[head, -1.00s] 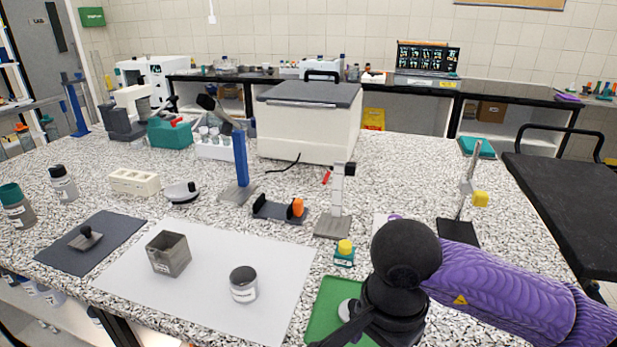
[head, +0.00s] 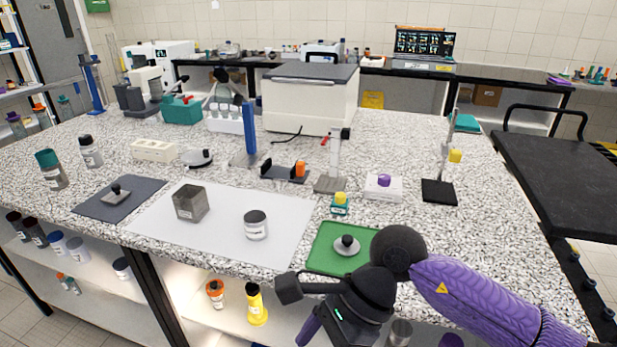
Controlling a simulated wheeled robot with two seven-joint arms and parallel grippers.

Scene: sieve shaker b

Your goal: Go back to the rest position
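My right arm, purple with black joints, comes in from the lower right in the head view. Its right gripper (head: 288,289) is at the front edge of the table, low in the picture; I cannot make out its fingers well or whether they are open. It is apart from the green mat (head: 325,262) and the small grey knobbed disc (head: 346,245) lying on it. My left gripper and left arm are not in view.
A grey box (head: 190,204) and a lidded jar (head: 256,225) stand on a white sheet (head: 285,203). Lit shelves with bottles, including a yellow bottle (head: 256,305), lie below the table edge. A black cart (head: 560,180) stands at the right.

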